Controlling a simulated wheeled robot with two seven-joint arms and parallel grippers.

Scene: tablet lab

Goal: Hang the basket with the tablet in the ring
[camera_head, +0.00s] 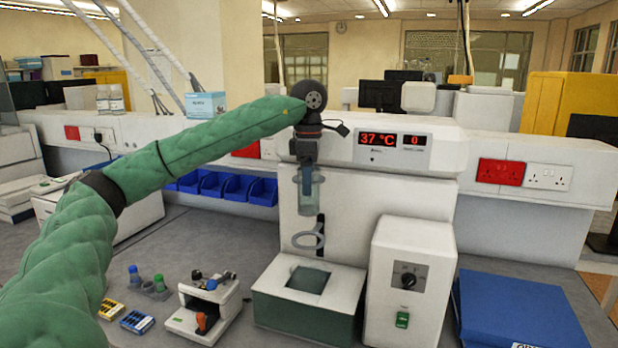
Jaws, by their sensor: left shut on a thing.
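My left gripper (305,165) points down in front of the white tester (425,195) and is shut on the top of the basket (312,196). The basket is a clear, greyish cylinder and hangs upright in the air. I cannot make out the tablet in it. The ring (308,240) is a small grey loop on a dark vertical holder. In the picture it is just below the basket, with a small gap between them. I cannot tell how far apart they are in depth. My right gripper is not in view.
An open-topped green-and-white bath (270,305) stands below the ring. A white control box (408,300) with a black knob is to its right. A small white instrument (205,308), coloured vials and a blue box (525,310) occupy the bench. Blue bins (235,188) line the back.

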